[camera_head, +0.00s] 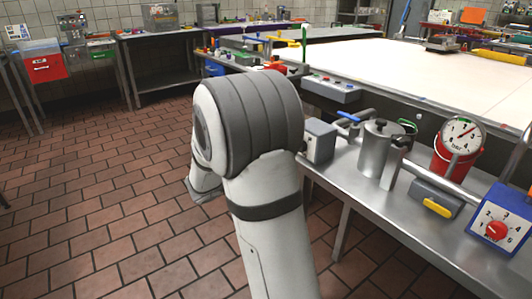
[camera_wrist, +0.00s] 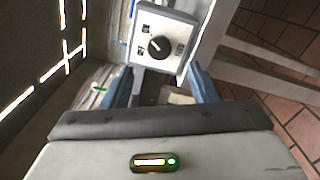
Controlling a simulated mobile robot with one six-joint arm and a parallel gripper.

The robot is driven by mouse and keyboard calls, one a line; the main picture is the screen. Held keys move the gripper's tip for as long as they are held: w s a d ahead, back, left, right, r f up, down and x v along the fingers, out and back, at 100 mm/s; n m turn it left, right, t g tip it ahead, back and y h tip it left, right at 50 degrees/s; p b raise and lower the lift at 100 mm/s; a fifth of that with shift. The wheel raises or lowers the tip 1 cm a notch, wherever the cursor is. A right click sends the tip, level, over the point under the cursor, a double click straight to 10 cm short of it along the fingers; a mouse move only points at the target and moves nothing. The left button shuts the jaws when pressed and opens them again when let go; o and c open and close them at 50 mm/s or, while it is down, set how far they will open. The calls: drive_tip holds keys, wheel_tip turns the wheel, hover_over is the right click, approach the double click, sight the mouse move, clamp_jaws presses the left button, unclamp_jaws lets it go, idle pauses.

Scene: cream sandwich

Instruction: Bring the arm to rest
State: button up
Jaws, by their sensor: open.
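My arm (camera_head: 265,205) rises from the bottom of the head view, bends at a grey joint, and hides whatever lies behind it. My gripper (camera_wrist: 162,78) shows in the wrist view, its two blue-grey fingers spread apart. Nothing is seen held between them. A grey control box with a black knob (camera_wrist: 160,46) is beyond the fingertips; I cannot tell how far. The gripper itself cannot be made out in the head view.
A red bin (camera_head: 43,67) is at the far left. The tiled floor (camera_head: 110,190) at left is clear.

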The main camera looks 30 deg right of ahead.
drive_tip(key=s+a+r+m+g+y+p, duration=0.1)
drive_tip(key=s+a+r+m+y+p, duration=0.1)
drive_tip(key=s+a+r+y+p, duration=0.55)
drive_tip(key=s+a+r+m+g+y+p, duration=0.15)
drive_tip(key=s+a+r+y+p, duration=0.3)
drive_tip(key=s+p, duration=0.5)
drive_tip(key=s+a+r+m+t+y+p, duration=0.1)
drive_tip(key=a+r+y+p, duration=0.4)
drive_tip(key=a, duration=0.5)
drive_tip(key=s+t+p, duration=0.1)
drive_tip(key=t, duration=0.1)
drive_tip(key=shift+r+t+y, duration=0.35)
drive_tip(key=shift+y, duration=0.05)
drive_tip(key=shift+a+m, duration=0.25)
drive_tip(key=shift+c, duration=0.2)
